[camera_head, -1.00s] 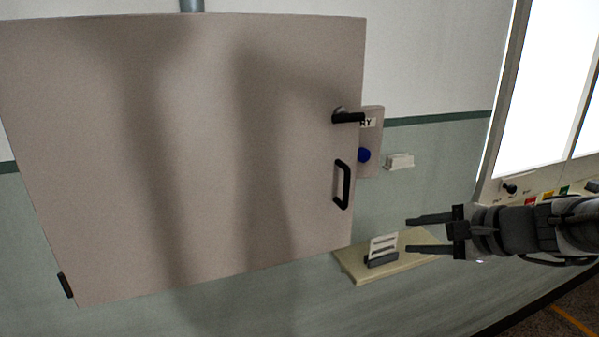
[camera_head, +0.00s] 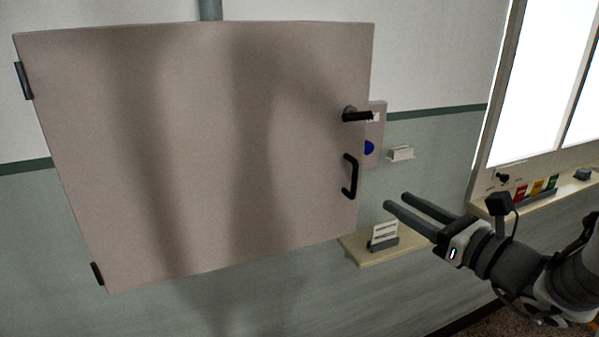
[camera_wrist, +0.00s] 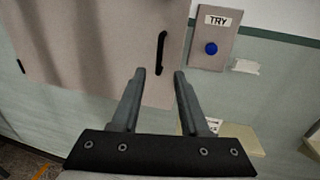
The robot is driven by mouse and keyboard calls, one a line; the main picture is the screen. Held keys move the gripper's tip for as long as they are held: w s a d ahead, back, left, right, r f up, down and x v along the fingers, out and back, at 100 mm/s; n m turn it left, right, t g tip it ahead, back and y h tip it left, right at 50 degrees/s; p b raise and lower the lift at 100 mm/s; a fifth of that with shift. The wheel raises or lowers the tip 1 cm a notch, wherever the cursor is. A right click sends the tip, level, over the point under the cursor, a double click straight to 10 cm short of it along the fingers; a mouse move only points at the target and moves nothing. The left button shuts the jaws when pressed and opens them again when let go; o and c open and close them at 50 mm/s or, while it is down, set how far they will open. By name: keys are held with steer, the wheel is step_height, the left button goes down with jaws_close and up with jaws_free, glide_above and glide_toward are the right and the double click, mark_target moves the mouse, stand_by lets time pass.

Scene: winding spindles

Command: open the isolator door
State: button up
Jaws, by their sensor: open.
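The isolator door (camera_head: 200,160) is a large grey-beige panel on the wall, hinged on its left and seen shut. Its black lever handle (camera_head: 357,115) sticks out level near the right edge, pointing right. A black D-shaped pull handle (camera_head: 351,177) sits below it. In the wrist view the door (camera_wrist: 90,45) fills the upper left, with the pull handle (camera_wrist: 161,52) just beyond my fingertips; the lever is out of that view. My gripper (camera_head: 397,200) is open and empty, to the right of and below the pull handle, touching nothing.
A panel with a blue button (camera_head: 369,147) is beside the door; its "TRY" label (camera_wrist: 217,20) reads in the wrist view. A small white block (camera_head: 400,153) is on the wall. A shelf (camera_head: 372,258) with a card holder is below. Another ledge (camera_head: 535,200) holds coloured cards at right.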

mark_target(353, 196)
steer(key=x, duration=1.3)
steer(key=shift+f+p, duration=0.1)
steer(key=shift+p, duration=0.3)
jaws_close()
stand_by(0.6)
